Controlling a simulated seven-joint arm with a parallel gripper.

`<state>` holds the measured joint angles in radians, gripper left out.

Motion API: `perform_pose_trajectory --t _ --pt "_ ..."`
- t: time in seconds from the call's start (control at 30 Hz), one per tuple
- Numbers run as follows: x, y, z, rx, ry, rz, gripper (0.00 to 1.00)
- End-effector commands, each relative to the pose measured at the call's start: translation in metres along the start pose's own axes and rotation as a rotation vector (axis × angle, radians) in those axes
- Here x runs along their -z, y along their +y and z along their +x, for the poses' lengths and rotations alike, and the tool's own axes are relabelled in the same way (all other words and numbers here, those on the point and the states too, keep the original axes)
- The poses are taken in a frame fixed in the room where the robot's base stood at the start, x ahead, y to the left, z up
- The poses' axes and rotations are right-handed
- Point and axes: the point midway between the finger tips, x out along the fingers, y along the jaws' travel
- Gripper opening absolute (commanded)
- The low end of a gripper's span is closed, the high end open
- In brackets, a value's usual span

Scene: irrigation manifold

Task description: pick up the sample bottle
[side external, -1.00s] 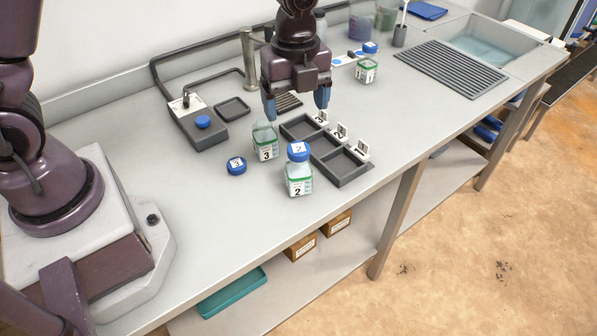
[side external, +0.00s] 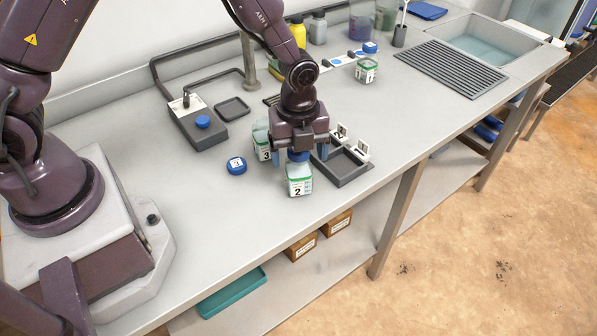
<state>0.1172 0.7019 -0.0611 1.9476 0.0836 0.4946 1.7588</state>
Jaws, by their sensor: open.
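Sample bottle 2 (side external: 299,184), clear with a green-edged label and a blue cap, stands upright on the bench. My gripper (side external: 301,160) is open above it, fingers pointing down on either side of the cap; whether they touch it I cannot tell. Bottle 3 (side external: 262,150) stands uncapped just behind and to the left, partly hidden by my gripper. A loose blue cap marked 3 (side external: 236,166) lies to its left. Bottle 1 (side external: 366,70), with its blue cap on, stands farther back on the bench.
A dark rack with square compartments (side external: 345,178) and numbered tags is right of my gripper, partly hidden. A grey device with a blue button (side external: 203,128) and a small dark tray (side external: 232,107) are at back left. The bench front left is clear.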

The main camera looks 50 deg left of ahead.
Motion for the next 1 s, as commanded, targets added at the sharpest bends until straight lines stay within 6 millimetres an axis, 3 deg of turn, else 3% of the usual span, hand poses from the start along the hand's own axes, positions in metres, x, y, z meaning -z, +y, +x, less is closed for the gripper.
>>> perform_pose_trajectory --t 0.13,0.4,0.67,1.0 --pt "0.000 0.000 0.017 -0.002 0.001 0.000 0.81" --pt "0.000 0.000 0.019 0.000 0.000 -0.001 0.81" --pt "0.000 0.000 0.019 0.000 0.000 -0.001 0.23" --pt "0.000 0.000 0.015 0.002 0.000 0.000 0.23"
